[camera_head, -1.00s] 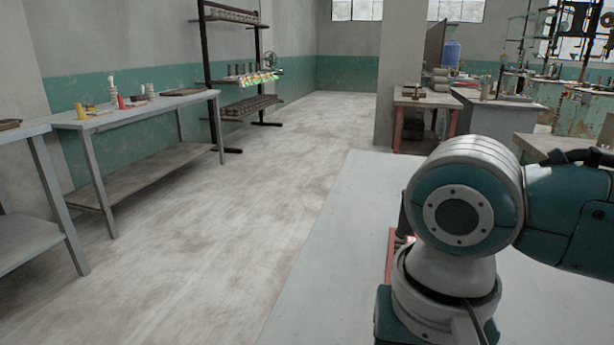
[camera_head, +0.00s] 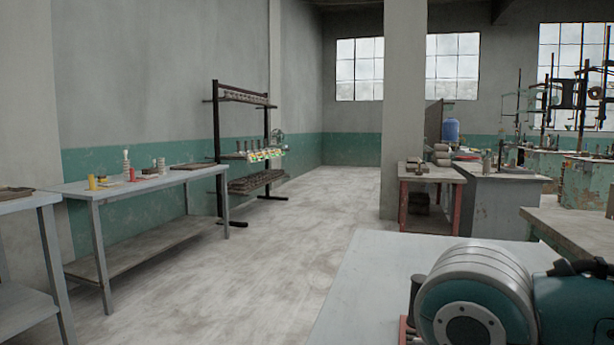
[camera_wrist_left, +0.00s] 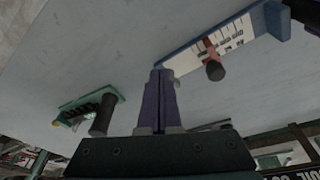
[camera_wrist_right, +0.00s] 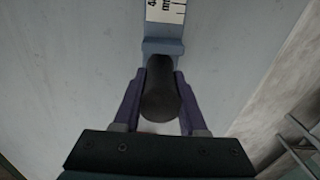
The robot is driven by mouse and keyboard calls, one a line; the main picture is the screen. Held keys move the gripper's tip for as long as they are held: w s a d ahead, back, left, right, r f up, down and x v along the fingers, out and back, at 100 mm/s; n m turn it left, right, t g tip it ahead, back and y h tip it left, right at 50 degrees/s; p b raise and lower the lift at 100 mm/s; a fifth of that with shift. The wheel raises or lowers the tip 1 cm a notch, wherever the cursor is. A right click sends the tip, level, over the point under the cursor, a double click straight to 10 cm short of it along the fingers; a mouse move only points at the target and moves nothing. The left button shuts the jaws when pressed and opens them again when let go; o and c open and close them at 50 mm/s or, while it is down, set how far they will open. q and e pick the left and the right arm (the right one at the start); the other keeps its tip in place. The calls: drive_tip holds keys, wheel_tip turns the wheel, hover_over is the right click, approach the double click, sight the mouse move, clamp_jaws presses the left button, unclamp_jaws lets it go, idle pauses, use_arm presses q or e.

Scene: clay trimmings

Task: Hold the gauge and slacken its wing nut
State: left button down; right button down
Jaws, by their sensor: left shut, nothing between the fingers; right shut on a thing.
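In the left wrist view a blue gauge (camera_wrist_left: 273,22) with a white marked scale lies at the upper right. A reddish-brown piece with a black knob (camera_wrist_left: 215,71) sits across it. No wing nut can be clearly made out. My left gripper (camera_wrist_left: 158,76) is shut and empty, left of and apart from the brown piece. In the right wrist view my right gripper (camera_wrist_right: 160,78) is shut on a black cylindrical handle (camera_wrist_right: 161,95). The handle meets a blue-grey body with a millimetre scale (camera_wrist_right: 166,10), which looks like the gauge. Neither gripper shows in the head view.
A green tool (camera_wrist_left: 75,108) with a black handle lies left in the left wrist view. My pale worktop (camera_head: 372,285) has bare room. A grey bench (camera_head: 140,184) with small items stands left, a rack (camera_head: 245,140) behind. Open floor (camera_head: 300,230) lies between.

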drive_tip(key=shift+c, duration=1.9)
unclamp_jaws()
wheel_tip(320, 180, up, 8)
drive_tip(key=shift+r, duration=0.1)
drive_tip(key=shift+f, duration=4.1)
drive_tip(key=shift+a, duration=0.1)
